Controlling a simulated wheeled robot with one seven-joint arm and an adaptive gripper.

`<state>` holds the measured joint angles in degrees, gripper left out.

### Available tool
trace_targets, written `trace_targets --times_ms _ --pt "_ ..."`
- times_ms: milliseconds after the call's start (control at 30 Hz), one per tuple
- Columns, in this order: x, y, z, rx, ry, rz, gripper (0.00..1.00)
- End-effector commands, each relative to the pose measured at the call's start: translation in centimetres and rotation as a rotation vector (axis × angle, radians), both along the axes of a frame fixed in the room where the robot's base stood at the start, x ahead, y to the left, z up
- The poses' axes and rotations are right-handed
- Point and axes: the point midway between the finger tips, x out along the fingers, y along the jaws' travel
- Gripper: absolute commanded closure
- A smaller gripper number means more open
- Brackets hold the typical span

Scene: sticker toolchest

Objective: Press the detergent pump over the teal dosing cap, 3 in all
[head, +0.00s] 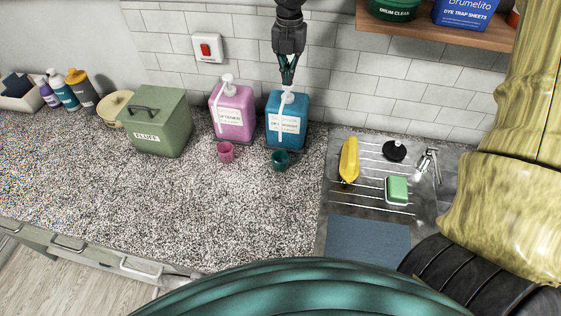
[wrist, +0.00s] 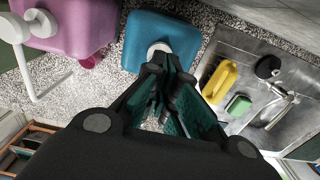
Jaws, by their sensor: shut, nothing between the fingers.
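The blue detergent bottle (head: 286,122) stands upright on the counter with a white pump head (head: 288,95) on top. The teal dosing cap (head: 280,161) stands on the counter in front of it. My gripper (head: 287,82) points down with its fingers shut, directly above the pump head; I cannot tell whether they touch it. In the wrist view my gripper (wrist: 157,112) covers most of the pump head, and the blue bottle (wrist: 160,35) shows beyond the fingers. The teal cap is hidden in the wrist view.
A pink pump bottle (head: 232,108) and pink cap (head: 226,152) stand left of the blue bottle. A green box (head: 158,122) is further left. A shelf (head: 430,33) hangs above right.

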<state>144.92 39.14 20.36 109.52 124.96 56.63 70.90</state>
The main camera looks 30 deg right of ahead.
Motion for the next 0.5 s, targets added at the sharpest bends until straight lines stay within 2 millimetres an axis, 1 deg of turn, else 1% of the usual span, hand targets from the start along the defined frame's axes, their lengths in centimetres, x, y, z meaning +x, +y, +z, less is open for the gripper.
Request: trace_targets --times_ms 500 --pt "0.0 0.0 -1.4 0.001 -0.001 0.0 1.0"
